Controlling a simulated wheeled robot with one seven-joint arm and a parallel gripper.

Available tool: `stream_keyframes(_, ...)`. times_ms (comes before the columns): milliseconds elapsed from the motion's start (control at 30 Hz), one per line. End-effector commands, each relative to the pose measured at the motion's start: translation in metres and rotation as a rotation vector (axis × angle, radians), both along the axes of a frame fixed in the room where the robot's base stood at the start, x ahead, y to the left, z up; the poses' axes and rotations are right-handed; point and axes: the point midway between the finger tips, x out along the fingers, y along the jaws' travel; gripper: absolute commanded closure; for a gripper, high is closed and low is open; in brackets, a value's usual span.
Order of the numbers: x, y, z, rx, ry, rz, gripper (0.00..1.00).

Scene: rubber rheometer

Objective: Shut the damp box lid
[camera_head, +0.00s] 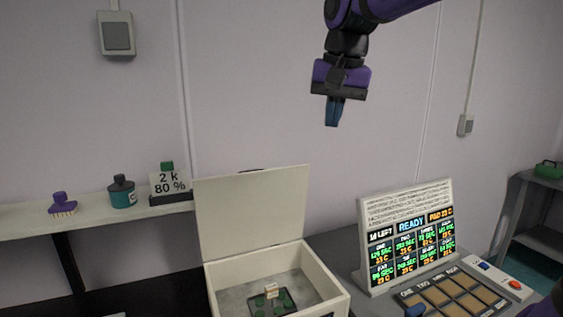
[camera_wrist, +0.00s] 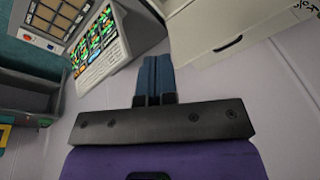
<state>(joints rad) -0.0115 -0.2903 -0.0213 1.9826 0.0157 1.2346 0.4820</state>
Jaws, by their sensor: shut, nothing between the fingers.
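The damp box (camera_head: 318,290) is an off-white box at the bottom centre of the head view. Its lid (camera_head: 252,212) stands upright, open, along the box's back edge. Inside the box is a dark tray (camera_head: 287,306) with green round pieces and a small pale block. My gripper (camera_head: 333,112) hangs in the air above and to the right of the lid, pointing down, with its blue fingers shut and empty. In the wrist view my gripper (camera_wrist: 155,68) has its fingers together, and an off-white panel, probably the lid (camera_wrist: 215,25), shows at upper right, apart from the fingers.
A display panel reading READY (camera_head: 408,235) stands right of the box, with a pad tray (camera_head: 455,299) before it. A shelf (camera_head: 110,222) at left holds a purple brush (camera_head: 62,204), a teal bottle (camera_head: 123,191) and a sign (camera_head: 170,184). The air around my gripper is clear.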

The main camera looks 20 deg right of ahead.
Motion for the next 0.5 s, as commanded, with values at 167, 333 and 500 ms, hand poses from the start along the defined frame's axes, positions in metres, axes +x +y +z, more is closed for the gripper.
stream_keyframes(167,0.049,-0.001,0.014,0.025,0.068,-0.123,1.00)
stream_keyframes(333,0.094,-0.002,0.021,0.040,0.134,-0.243,1.00)
stream_keyframes(500,0.138,-0.002,0.022,0.047,0.194,-0.365,1.00)
